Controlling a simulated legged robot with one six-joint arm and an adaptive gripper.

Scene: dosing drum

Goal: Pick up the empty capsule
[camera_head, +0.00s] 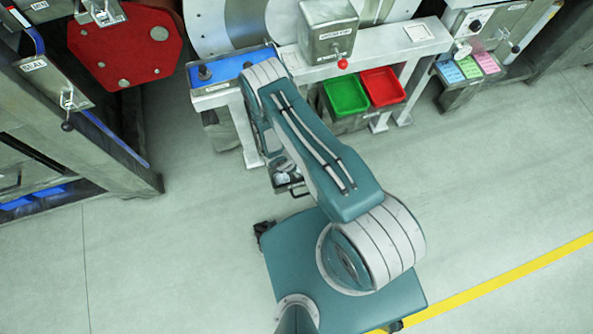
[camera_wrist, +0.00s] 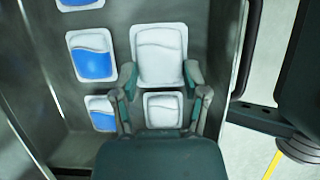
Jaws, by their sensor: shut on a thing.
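In the wrist view my gripper (camera_wrist: 160,76) is shut on a clear-white empty capsule (camera_wrist: 160,45), with one finger at each side of its lower part. I cannot tell whether the capsule is lifted off the metal surface behind it. A second white capsule without blue (camera_wrist: 163,110) lies below it, between the fingers and partly hidden by my gripper. In the head view my arm hides most of the gripper, and the held capsule cannot be made out there.
Several capsules part-filled with blue (camera_wrist: 92,62) lie in a column to the left, in the grey metal drawer (camera_wrist: 120,20). A green bin (camera_head: 345,95) and a red bin (camera_head: 383,86) stand at the machine. Open floor (camera_head: 480,190) lies to the right.

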